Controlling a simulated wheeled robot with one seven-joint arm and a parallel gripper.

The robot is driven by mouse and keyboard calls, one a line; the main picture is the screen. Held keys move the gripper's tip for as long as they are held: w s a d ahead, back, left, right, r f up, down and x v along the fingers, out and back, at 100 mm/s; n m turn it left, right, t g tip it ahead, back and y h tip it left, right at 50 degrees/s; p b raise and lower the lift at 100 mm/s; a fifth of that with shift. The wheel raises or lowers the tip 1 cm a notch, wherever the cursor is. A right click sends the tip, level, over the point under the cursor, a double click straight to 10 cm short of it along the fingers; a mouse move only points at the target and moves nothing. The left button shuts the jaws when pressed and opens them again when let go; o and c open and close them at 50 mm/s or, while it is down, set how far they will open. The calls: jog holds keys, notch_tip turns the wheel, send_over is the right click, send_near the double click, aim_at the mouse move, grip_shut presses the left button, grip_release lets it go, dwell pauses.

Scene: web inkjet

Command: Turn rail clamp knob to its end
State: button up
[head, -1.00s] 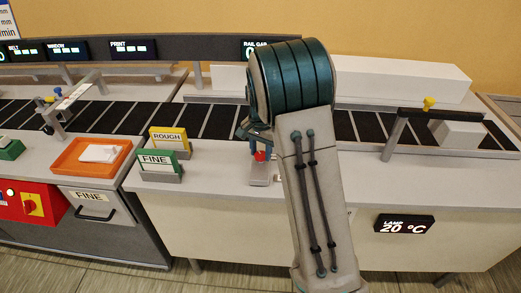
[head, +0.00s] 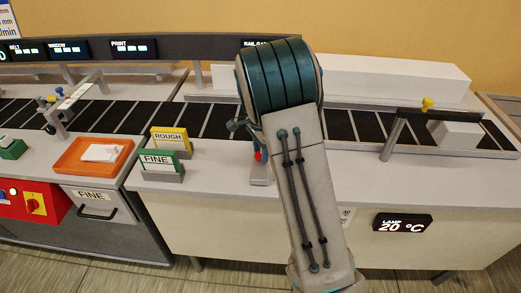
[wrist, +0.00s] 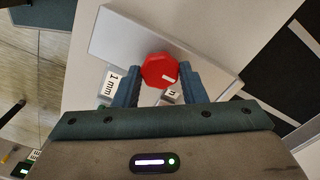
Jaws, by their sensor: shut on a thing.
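The rail clamp knob (wrist: 158,69) is red and many-sided, with a small white mark near its lower right edge in the wrist view. My gripper (wrist: 160,72) has one finger on each side of the knob and is shut on it. A label reading 1 mm (wrist: 112,85) lies left of the knob; a second label (wrist: 170,96) is partly hidden between the fingers. In the head view the knob (head: 258,156) shows as a red spot on a grey base (head: 261,174). My arm hides most of the gripper (head: 242,124) there.
The FINE (head: 158,161) and ROUGH (head: 170,138) signs stand left of the clamp. An orange tray (head: 92,157) with white sheets sits further left. My arm partly covers the RAIL GAP display (head: 257,43).

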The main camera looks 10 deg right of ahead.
jog(key=shift+w+r, duration=0.15)
jog(key=o, duration=1)
notch_tip(320, 180, up, 14)
jog(key=shift+f+b, duration=0.15)
jog(key=shift+b, duration=0.15)
jog(key=s+n+t, duration=0.1)
jog(key=s+n, duration=0.4)
jog(key=s, duration=0.4)
jog(key=s+n+t, duration=0.1)
jog(key=s+n, duration=0.4)
jog(key=s, duration=0.5)
jog(key=s+f+n+t, duration=0.1)
jog(key=s+n, duration=0.4)
jog(key=s, duration=0.4)
jog(key=shift+s+a, duration=0.3)
